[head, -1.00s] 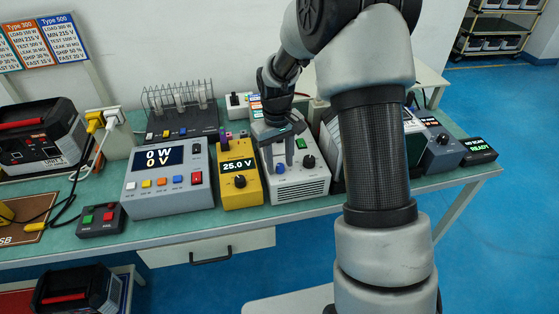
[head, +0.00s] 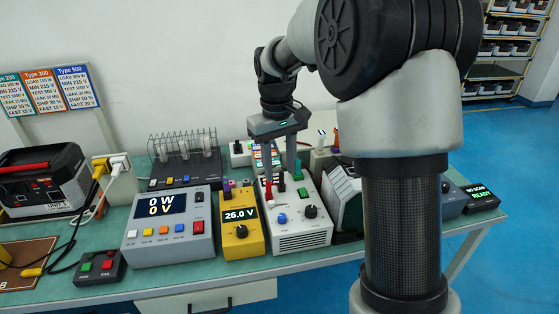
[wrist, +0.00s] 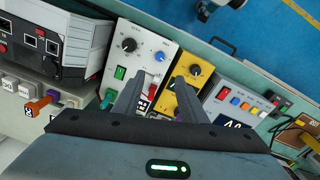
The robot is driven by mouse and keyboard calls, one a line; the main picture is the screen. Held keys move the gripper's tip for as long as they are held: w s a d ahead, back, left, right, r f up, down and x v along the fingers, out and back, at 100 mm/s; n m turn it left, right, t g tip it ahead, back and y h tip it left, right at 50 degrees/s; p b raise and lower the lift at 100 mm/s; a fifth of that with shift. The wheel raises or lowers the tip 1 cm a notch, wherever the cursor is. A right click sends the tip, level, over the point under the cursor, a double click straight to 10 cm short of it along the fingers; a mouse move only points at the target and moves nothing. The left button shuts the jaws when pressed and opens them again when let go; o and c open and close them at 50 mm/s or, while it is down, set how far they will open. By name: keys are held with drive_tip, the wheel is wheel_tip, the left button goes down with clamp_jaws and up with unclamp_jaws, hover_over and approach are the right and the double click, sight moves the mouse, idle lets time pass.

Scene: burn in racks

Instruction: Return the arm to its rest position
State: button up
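My gripper (head: 280,174) hangs fingers-down over the back part of a white instrument box (head: 303,236) on the bench. Its two grey fingers are spread apart with nothing held between them. In the wrist view the open gripper (wrist: 157,82) points over the white box (wrist: 150,57) and the yellow meter (wrist: 184,98). My arm rises on the right of the head view and bends back to the left, hiding part of the bench behind it.
The green bench (head: 80,272) carries a grey power meter (head: 165,240), the yellow 25.0 V meter (head: 240,240), a red-and-green button box (head: 98,267), and a wire rack (head: 182,148). A black-grey unit (head: 42,180) stands left. Shelving (head: 495,70) is at far right, with blue floor before it.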

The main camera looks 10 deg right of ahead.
drive_tip(key=shift+r, duration=0.6)
drive_tip(key=shift+r, duration=0.1)
drive_tip(key=s+r+m+t+p, duration=0.1)
drive_tip(key=s+r, duration=0.3)
drive_tip(key=s, duration=0.4)
drive_tip(key=s+r+m+t+p, duration=0.1)
drive_tip(key=s+r+t+p, duration=0.1)
drive_tip(key=s+r, duration=0.3)
drive_tip(key=s+r+m+t+p, duration=0.1)
drive_tip(key=s+r+t+p, duration=0.1)
drive_tip(key=s, duration=1)
wheel_tip(320, 180, up, 3)
drive_tip(key=shift+s+d+f+p, duration=0.1)
drive_tip(key=shift+s+d+p, duration=0.15)
drive_tip(key=shift+p, duration=0.45)
